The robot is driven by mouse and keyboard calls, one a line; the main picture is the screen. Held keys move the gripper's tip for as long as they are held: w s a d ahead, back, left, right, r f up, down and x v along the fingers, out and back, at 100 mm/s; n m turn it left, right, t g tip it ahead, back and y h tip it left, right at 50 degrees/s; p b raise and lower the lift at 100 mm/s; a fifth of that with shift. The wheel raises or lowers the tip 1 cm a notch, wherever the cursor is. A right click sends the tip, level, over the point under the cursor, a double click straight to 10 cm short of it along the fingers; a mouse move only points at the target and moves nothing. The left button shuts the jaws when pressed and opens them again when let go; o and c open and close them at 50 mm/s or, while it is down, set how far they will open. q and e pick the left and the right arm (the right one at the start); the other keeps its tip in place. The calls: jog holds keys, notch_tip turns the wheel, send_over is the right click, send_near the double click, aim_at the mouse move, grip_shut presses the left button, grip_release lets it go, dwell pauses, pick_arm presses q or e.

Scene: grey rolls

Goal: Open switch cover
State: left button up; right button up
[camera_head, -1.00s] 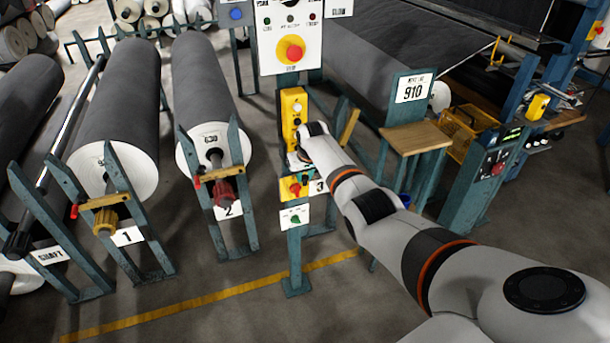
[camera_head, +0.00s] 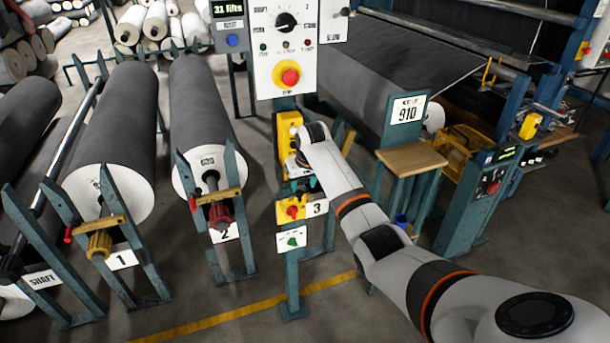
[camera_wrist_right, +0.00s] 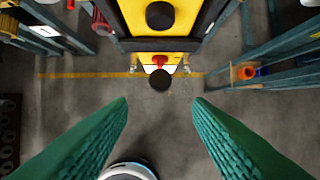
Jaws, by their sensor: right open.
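A teal post carries an upper yellow control box (camera_head: 287,126), a lower yellow box with a red knob (camera_head: 291,211), and a small white box with a green knob (camera_head: 291,240). I cannot make out which part is a switch cover. My right wrist hides part of the upper box in the head view. In the right wrist view my right gripper (camera_wrist_right: 160,104) is open and empty, its green fingers wide apart. A yellow box with a black round button (camera_wrist_right: 160,15) and the red knob (camera_wrist_right: 159,61) lie ahead of the fingers, apart from them. My left gripper is out of view.
A white panel with a red button (camera_head: 288,75) is above the boxes. Grey rolls on teal stands (camera_head: 200,125) are to the left. A wooden-topped stand (camera_head: 411,158) is right of my arm. The floor in front is clear.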

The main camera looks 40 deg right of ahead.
jog(key=shift+b+v, duration=0.3)
jog(key=shift+v, duration=1.8)
